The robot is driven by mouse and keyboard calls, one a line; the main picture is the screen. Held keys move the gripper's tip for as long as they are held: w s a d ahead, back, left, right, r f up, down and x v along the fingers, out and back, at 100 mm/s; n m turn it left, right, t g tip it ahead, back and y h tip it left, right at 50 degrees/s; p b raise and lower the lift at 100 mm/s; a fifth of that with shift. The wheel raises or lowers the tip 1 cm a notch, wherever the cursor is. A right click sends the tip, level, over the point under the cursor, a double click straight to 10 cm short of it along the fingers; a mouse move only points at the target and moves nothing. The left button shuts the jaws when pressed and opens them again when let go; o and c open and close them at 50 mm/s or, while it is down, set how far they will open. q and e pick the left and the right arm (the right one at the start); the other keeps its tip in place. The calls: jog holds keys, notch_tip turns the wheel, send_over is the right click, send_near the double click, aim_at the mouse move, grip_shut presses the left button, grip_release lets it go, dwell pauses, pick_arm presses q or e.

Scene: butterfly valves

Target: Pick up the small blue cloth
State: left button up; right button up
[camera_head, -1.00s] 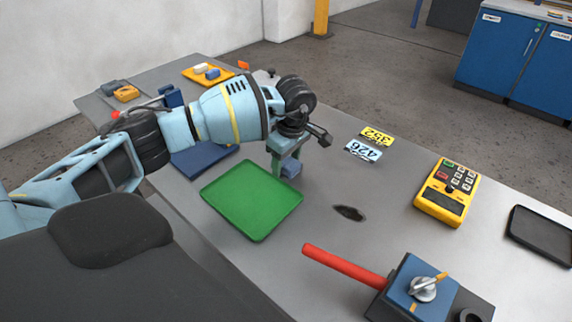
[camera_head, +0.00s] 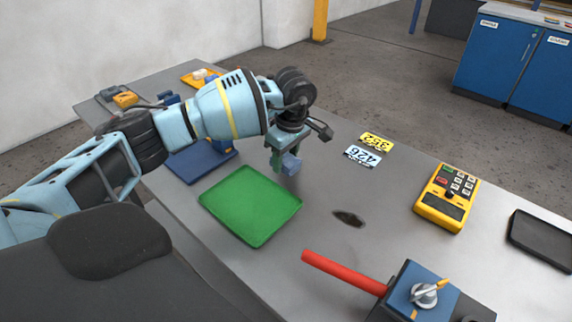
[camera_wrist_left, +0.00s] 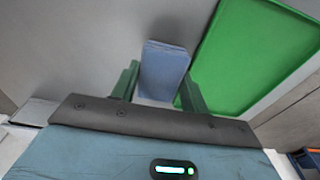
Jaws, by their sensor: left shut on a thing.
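The small blue cloth (camera_head: 291,166) is a pale blue folded block between the fingers of my left gripper (camera_head: 282,160). The gripper is shut on it, above the table just beyond the green tray (camera_head: 250,204). In the left wrist view the cloth (camera_wrist_left: 164,68) sits between the two green fingers (camera_wrist_left: 160,85) and sticks out past their tips. The green tray (camera_wrist_left: 255,50) lies to the right of it there and looks empty. My right gripper is not in view.
A yellow device (camera_head: 447,198), a black tray (camera_head: 541,240) and two number tags (camera_head: 363,155) lie on the right side. A dark stain (camera_head: 349,217) marks the grey table. A blue tray (camera_head: 202,160) lies behind the green one.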

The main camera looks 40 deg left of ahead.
pick_arm(q)
jog(key=s, duration=0.5)
jog(key=s+r, duration=0.1)
jog(key=s, duration=0.4)
jog(key=s+a+r, duration=0.1)
jog(key=s, duration=0.5)
jog(key=shift+r+b, duration=0.1)
jog(key=shift+b, duration=0.25)
jog(key=o, duration=0.4)
jog(key=c, duration=0.3)
